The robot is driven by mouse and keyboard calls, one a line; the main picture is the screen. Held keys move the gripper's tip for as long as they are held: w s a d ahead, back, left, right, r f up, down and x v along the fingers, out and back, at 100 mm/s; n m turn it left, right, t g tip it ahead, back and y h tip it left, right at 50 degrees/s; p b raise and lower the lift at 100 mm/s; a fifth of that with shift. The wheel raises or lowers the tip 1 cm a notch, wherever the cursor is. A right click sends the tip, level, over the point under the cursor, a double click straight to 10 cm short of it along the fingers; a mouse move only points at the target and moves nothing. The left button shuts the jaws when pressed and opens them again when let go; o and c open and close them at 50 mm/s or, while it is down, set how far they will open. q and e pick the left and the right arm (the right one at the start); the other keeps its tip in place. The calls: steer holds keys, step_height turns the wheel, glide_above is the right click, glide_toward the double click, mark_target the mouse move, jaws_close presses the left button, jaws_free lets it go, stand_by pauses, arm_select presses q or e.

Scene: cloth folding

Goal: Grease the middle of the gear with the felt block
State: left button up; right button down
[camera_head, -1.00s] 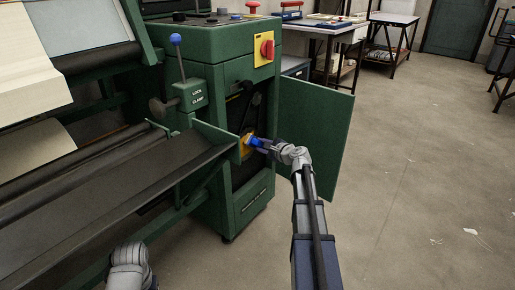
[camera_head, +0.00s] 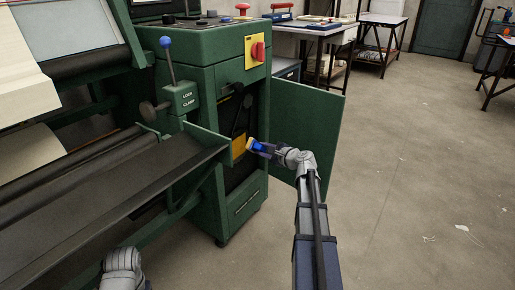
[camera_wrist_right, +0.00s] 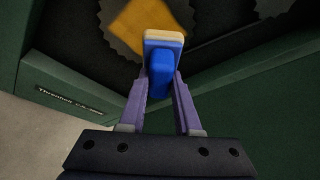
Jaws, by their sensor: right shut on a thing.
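The felt block, a blue holder (camera_wrist_right: 161,68) with a cream felt face (camera_wrist_right: 164,37), is held between the fingers of my right gripper (camera_wrist_right: 164,92). In the head view the block (camera_head: 257,147) and right gripper (camera_head: 264,150) are at the open cabinet's mouth. The gear (camera_wrist_right: 110,42) is dark and toothed with a yellow-orange middle (camera_wrist_right: 138,24). That orange middle (camera_head: 239,144) also shows inside the cabinet. The felt appears in front of the gear's lower right part in the wrist view; contact cannot be told. My left gripper is out of view.
The green machine cabinet (camera_head: 205,130) has its door (camera_head: 308,135) swung open to the right of my right gripper. A long dark tray (camera_head: 110,180) juts out at the left. A blue-knobbed lever (camera_head: 168,62) stands above. The floor at right is clear.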

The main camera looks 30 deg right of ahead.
steer(key=shift+s+d, duration=0.3)
steer(key=shift+s, duration=0.45)
steer(key=shift+s+d, duration=0.3)
steer(key=shift+s, duration=0.4)
steer(key=shift+s+d, duration=0.25)
steer(key=shift+s, duration=0.45)
